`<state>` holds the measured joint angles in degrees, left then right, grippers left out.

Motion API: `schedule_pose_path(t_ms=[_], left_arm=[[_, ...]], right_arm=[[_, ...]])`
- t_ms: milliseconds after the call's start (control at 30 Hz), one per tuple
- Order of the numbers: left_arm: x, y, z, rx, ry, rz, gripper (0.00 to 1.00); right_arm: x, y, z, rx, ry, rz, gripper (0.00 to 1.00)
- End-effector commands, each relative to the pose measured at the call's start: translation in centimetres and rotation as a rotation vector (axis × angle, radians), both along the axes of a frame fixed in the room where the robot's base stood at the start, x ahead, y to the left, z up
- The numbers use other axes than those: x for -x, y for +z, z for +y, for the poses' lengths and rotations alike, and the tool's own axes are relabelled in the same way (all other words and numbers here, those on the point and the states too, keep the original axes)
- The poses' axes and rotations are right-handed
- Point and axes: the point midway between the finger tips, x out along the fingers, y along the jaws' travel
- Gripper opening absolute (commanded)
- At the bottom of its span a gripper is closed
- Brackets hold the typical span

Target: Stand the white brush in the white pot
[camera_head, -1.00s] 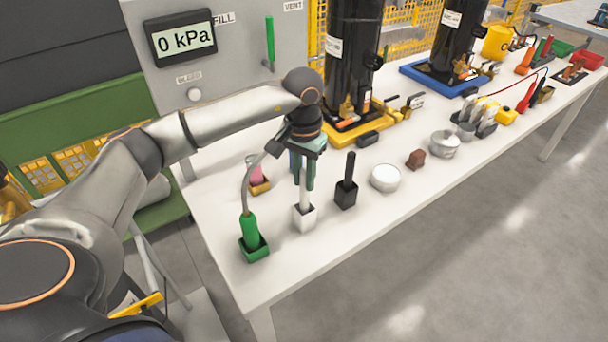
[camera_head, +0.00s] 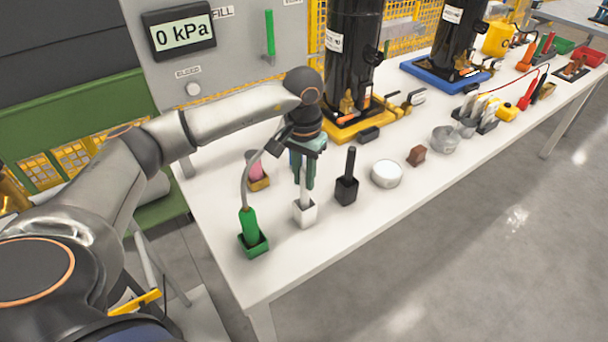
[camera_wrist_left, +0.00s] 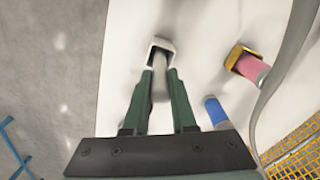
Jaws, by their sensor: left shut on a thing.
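My left gripper (camera_head: 303,183) is pointed down over the near end of the white table and is shut on the white brush (camera_head: 304,198). The brush stands about upright, with its lower end at the mouth of the white pot (camera_head: 305,215), seemingly inside it. How deep it sits I cannot tell. In the left wrist view the green fingers (camera_wrist_left: 160,77) lie on both sides of the brush (camera_wrist_left: 159,88), which runs to the white square pot (camera_wrist_left: 161,45). The fingers hide the brush's upper part. My right gripper is not in view.
A green brush in a green pot (camera_head: 255,246) stands left, a black one in a black pot (camera_head: 346,192) right. A pink item in a yellow holder (camera_head: 258,181) and a blue cylinder (camera_wrist_left: 215,110) are close behind. A white round dish (camera_head: 387,174) stands farther right.

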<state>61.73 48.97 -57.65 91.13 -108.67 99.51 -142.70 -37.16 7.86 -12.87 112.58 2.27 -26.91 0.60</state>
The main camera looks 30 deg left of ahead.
Motion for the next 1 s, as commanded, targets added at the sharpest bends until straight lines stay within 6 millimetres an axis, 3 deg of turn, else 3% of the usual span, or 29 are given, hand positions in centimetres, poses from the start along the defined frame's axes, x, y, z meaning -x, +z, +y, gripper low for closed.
schedule_pose_path(t_ms=[267, 300, 600, 967, 1000], left_arm=[[-0.01, -0.65, 0.02, 0.0, 0.001, 0.0, 0.0], [-0.02, -0.56, 0.02, 0.0, 0.001, -0.001, 0.28], [0.0, -0.55, 0.02, 0.0, 0.0, 0.0, 0.59], [0.0, -0.55, 0.01, 0.0, 0.0, 0.0, 0.59], [-0.07, 0.21, 0.01, 0.0, 0.0, -0.003, 0.59]], right_arm=[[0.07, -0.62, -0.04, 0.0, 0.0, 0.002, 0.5], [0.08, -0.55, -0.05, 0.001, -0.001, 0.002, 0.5], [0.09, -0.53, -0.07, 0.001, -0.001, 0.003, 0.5], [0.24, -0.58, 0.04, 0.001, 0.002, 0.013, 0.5], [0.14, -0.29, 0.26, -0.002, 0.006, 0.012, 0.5]])
